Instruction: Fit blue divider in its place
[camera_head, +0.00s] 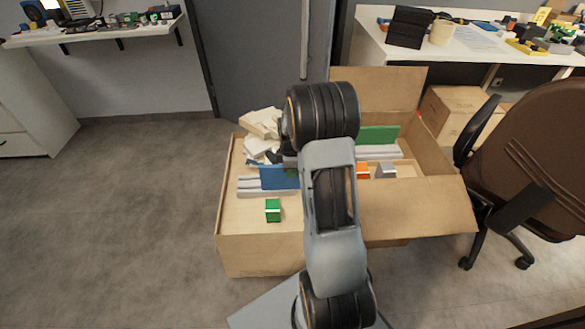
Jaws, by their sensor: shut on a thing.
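The blue divider (277,178) is an upright panel at the left-middle of the open carton (250,255). Its right end is hidden behind my arm. My gripper (289,163) shows only as a dark part at the top edge of the divider, shut on it; the fingertips are mostly hidden. A light grey grooved holder (249,187) lies at the foot of the blue divider. I cannot tell whether the divider's lower edge sits in a groove or just above it.
A green divider (378,135) stands by a second grey grooved holder (384,152). A green block (273,210), an orange block (362,170) and a grey block (386,171) lie in the carton. Crumpled paper (261,124) fills its back left. A chair (535,150) stands right.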

